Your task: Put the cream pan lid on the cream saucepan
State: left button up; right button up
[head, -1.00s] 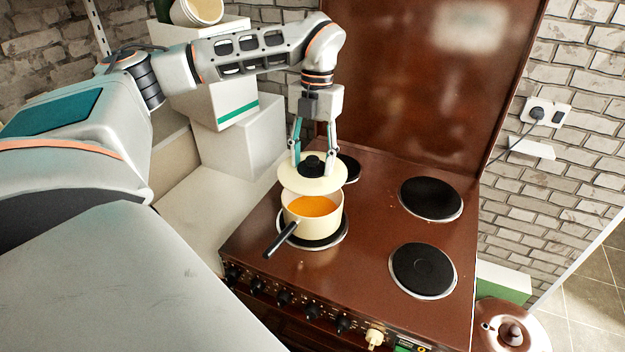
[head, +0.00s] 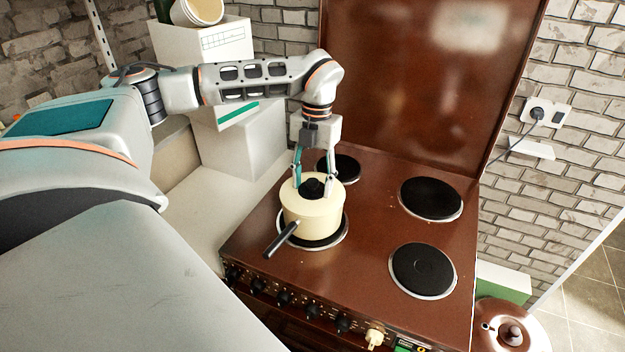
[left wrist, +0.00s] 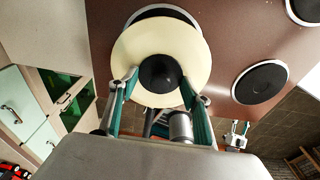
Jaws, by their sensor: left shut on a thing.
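The cream saucepan (head: 312,220) stands on the front left hotplate of the brown stove, its black handle (head: 281,240) pointing to the front left. The cream pan lid (head: 333,190) lies over the pan's mouth and hides the orange contents. In the head view it looks level and in line with the rim; I cannot tell if it bears fully on it. My left gripper (head: 314,188) comes from above and is shut on the lid's black knob (head: 311,187). The left wrist view shows the lid (left wrist: 190,60) with its knob (left wrist: 160,73) between the fingers.
Free hotplates lie at the back left (head: 338,168), back right (head: 430,198) and front right (head: 422,269). The stove's raised brown cover (head: 420,80) stands behind. White boxes (head: 240,145) stand at the left, and a copper-coloured pot (head: 512,330) is at the lower right.

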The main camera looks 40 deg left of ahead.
aim_at(315, 178)
pick_arm(q)
jog(key=shift+f, duration=0.35)
jog(key=o, duration=1.2)
jog(key=r, duration=0.4)
jog(key=w+r, duration=0.1)
jog(key=r, duration=0.8)
jog(key=shift+w+a, duration=0.2)
jog(key=shift+a, duration=0.05)
jog(key=shift+s+d, duration=0.1)
